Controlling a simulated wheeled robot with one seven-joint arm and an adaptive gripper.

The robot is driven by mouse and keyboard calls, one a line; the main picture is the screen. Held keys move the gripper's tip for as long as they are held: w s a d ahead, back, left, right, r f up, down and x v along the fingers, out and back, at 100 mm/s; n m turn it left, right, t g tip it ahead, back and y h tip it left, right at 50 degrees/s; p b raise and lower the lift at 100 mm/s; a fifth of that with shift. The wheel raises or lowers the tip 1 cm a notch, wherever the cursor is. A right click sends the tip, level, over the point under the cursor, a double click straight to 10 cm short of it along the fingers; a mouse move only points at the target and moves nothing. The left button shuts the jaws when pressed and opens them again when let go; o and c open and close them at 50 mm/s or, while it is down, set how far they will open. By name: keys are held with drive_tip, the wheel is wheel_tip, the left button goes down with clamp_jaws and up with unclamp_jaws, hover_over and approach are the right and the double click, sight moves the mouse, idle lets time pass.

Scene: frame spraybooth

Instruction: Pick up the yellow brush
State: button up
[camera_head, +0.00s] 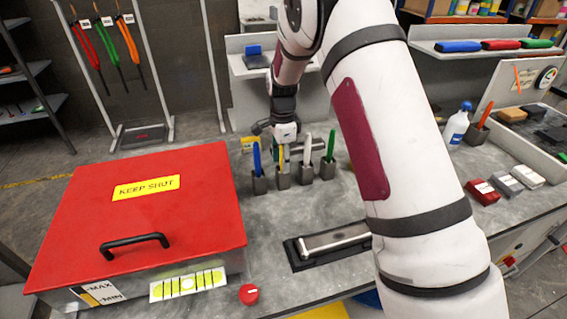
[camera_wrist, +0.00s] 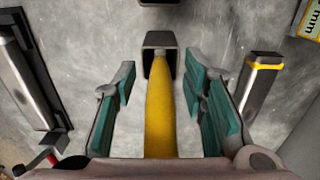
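The yellow brush (camera_wrist: 160,115) stands in a dark square holder (camera_wrist: 148,62) and runs up between my gripper's fingers in the wrist view. In the head view a bit of the yellow brush (camera_head: 281,158) shows below my gripper (camera_head: 285,150), second from left in a row of brushes. My gripper (camera_wrist: 158,85) is open, with teal pads on both sides of the brush. A gap shows between the brush and the pads on each side.
A blue brush (camera_head: 257,160) stands left of it; a white brush (camera_head: 307,150) and a green brush (camera_head: 331,146) stand right, each in its own holder. A red box lid (camera_head: 150,215) marked KEEP SHUT lies at left. A black tray (camera_head: 297,262) sits in front.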

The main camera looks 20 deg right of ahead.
clamp_jaws()
idle(0.3)
wheel_tip(320, 180, up, 10)
drive_tip(key=shift+b, duration=0.85)
